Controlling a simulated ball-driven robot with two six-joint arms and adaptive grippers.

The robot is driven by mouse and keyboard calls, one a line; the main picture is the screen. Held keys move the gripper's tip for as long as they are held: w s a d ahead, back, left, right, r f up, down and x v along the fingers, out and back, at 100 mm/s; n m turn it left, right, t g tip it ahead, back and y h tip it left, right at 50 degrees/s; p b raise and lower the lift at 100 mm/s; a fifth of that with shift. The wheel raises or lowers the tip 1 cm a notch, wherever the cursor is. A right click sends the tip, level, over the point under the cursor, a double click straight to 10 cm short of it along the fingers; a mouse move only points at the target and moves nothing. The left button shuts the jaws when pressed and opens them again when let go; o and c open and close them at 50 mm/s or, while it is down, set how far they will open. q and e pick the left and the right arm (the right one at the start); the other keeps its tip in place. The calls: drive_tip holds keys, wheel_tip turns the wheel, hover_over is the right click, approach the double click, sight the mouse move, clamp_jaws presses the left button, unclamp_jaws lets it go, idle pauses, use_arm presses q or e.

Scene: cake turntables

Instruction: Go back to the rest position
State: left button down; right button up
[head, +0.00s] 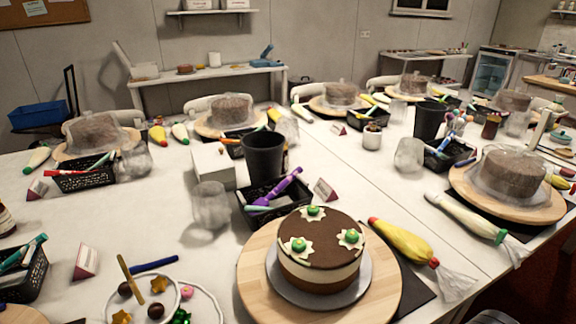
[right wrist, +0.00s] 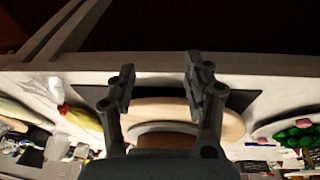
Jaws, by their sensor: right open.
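My right gripper (right wrist: 160,82) shows in the right wrist view, with its two fingers apart and nothing between them. Beyond it are the table edge and a round wooden turntable (right wrist: 231,122). My left gripper is in neither view. In the head view, a decorated cake (head: 320,248) with a brown top, a cream band and several green-centred white flowers sits on a silver board (head: 283,289). The board rests on the wooden turntable (head: 255,272) at the near middle of the table.
A yellow piping bag (head: 403,243) lies right of the cake, and a white one (head: 465,217) farther right. Behind the cake stand a black basket (head: 287,212), a black cup (head: 264,156) and a clear glass (head: 210,206). A plate of decorations (head: 205,300) is at near left.

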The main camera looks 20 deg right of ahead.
drive_tip(key=s+d+f+b, duration=0.1)
drive_tip(key=s+f+b, duration=0.2)
drive_tip(key=f, duration=0.8)
drive_tip(key=s+d+f+b, duration=0.1)
drive_tip(key=s+f+b, duration=0.25)
drive_tip(key=f, duration=0.75)
drive_tip(key=s+f+g+b, duration=0.2)
drive_tip(key=s+f+b, duration=0.2)
drive_tip(key=s+f, duration=1.1)
drive_tip(key=shift+f+b, duration=0.4)
drive_tip(key=shift+f, duration=0.15)
